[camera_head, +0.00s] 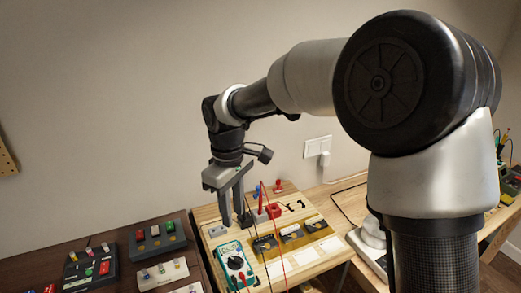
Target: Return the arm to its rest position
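My gripper (234,222) points down over the light wooden work board (300,266) on the bench. Its two grey fingers hang between the multimeter and the red parts. They overlap in this view, so the gap between them is unclear. I see nothing clearly held. The fingertips are close to the board, but I cannot tell whether they touch anything. My arm reaches from the right foreground across to the left, bent down at the wrist.
A teal multimeter (236,265) with thin leads lies at the board's front left. Yellow-and-black blocks (290,235) and a red part (273,211) are near my gripper. A wall socket (317,147) is behind. Space above the board is open.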

